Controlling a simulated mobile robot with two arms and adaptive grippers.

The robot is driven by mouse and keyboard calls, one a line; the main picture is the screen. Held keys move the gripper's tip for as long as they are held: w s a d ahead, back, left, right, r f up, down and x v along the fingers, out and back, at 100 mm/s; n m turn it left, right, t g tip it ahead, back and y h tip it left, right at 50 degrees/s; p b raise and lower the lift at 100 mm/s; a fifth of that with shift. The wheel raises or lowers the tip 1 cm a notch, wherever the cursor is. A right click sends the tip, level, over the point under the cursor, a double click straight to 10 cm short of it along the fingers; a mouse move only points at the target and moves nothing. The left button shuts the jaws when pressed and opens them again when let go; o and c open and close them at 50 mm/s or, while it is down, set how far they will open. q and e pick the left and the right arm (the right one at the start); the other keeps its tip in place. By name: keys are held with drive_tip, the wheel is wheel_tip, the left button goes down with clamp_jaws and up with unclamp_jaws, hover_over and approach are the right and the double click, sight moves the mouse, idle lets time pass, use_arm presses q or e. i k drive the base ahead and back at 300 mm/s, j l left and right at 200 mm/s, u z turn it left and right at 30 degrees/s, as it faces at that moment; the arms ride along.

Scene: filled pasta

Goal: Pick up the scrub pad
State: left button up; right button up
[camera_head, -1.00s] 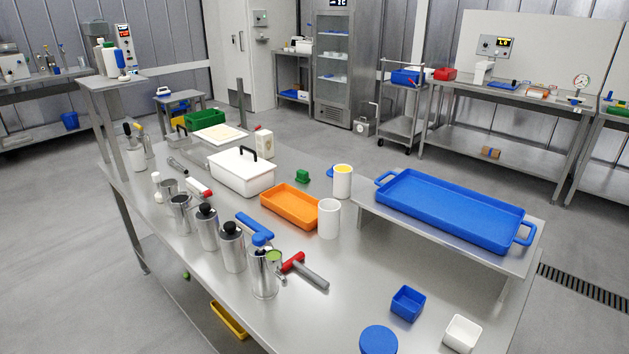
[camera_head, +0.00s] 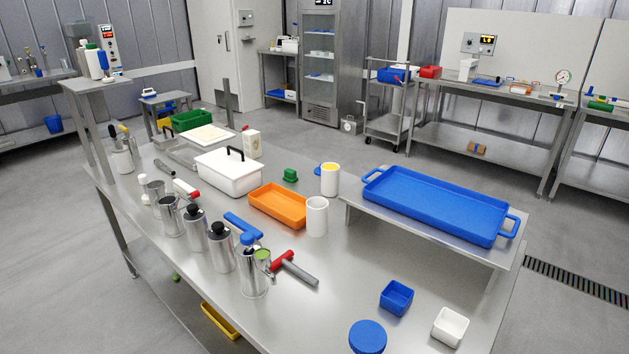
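A small dark green block (camera_head: 290,175) sits on the steel table behind the orange tray; it may be the scrub pad, but it is too small to tell for certain. It stands apart from the white cup with yellow contents (camera_head: 330,179) to its right and the white lidded box (camera_head: 229,173) to its left. Neither of my grippers is in view.
An orange tray (camera_head: 279,206), a white cylinder (camera_head: 317,216), steel canisters (camera_head: 221,247) and a red-headed tool (camera_head: 296,268) stand in front of the green block. A blue tray (camera_head: 440,204) lies on a raised shelf at right. The table's front middle (camera_head: 335,310) is clear.

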sight(290, 175)
drive_tip(key=z, duration=1.45)
drive_tip(key=l+z, duration=0.25)
drive_tip(key=l, duration=0.2)
drive_tip(key=i+l+z, duration=0.1)
drive_tip(key=l+z, duration=0.2)
drive_tip(key=i+l+z, duration=0.25)
drive_tip(key=l, duration=0.25)
drive_tip(key=i+l+u, duration=0.2)
drive_tip(key=i, duration=0.2)
drive_tip(key=i+l+u, duration=0.15)
drive_tip(key=i, duration=0.25)
drive_tip(key=i+l+u, duration=0.4)
drive_tip(key=i, duration=1.7)
drive_tip(key=i+u, duration=0.35)
drive_tip(key=i, duration=0.25)
drive_tip(key=i+u, duration=0.3)
drive_tip(key=i, duration=0.25)
drive_tip(key=i+l+u, duration=0.35)
drive_tip(key=i, duration=0.25)
drive_tip(key=i+j+u, duration=0.25)
drive_tip(key=u, duration=0.2)
drive_tip(key=i+j+u, duration=0.1)
drive_tip(key=i+u, duration=0.8)
drive_tip(key=i+l+u, duration=0.15)
drive_tip(key=i+u, duration=0.25)
drive_tip(key=k, duration=0.05)
